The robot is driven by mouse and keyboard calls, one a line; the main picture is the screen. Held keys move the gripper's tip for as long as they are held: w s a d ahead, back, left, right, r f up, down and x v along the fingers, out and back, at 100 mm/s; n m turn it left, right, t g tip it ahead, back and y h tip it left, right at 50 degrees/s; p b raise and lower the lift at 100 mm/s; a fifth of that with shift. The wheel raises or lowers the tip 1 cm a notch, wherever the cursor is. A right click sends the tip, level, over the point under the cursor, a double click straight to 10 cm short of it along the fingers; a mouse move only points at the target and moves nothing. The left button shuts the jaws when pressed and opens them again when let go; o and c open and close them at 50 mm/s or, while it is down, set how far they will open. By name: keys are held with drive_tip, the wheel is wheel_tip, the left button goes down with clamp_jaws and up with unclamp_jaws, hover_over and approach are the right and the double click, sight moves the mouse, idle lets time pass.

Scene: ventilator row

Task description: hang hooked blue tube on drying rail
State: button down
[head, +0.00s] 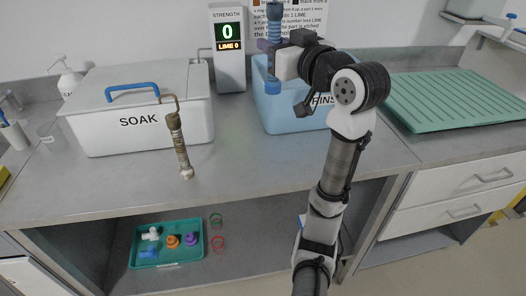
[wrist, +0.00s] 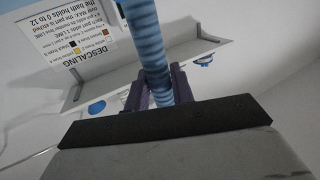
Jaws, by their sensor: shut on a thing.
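A blue ribbed tube (head: 274,22) is upright in my gripper (head: 270,46), in front of the wall sign and over the blue RINSE tank (head: 285,115). Its lower end overlaps the tank in the head view; I cannot tell whether it is inside. In the wrist view the purple fingers of my gripper (wrist: 160,92) close on the blue tube (wrist: 148,40) from both sides. The tube's hook is not clearly visible. I cannot make out a drying rail with certainty; a grey shelf-like fixture (head: 470,10) is at the upper right.
A white SOAK tank (head: 140,135) with a blue-handled lid stands at left. A brown-stained hooked tube (head: 179,145) is at its front right. A green ribbed mat (head: 455,98) lies at right. A STRENGTH display (head: 228,60) reads 0. A teal tray (head: 166,260) of parts sits below. The front-middle counter is clear.

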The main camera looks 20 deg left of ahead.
drive_tip(key=shift+w+a+f, duration=0.1)
drive_tip(key=shift+f, duration=0.05)
wheel_tip(320, 180, down, 20)
drive_tip(key=shift+p, duration=0.45)
drive_tip(key=c, duration=1.2)
unclamp_jaws()
drive_tip(key=b+v, duration=0.2)
drive_tip(key=v, duration=1)
drive_tip(key=shift+b, duration=0.35)
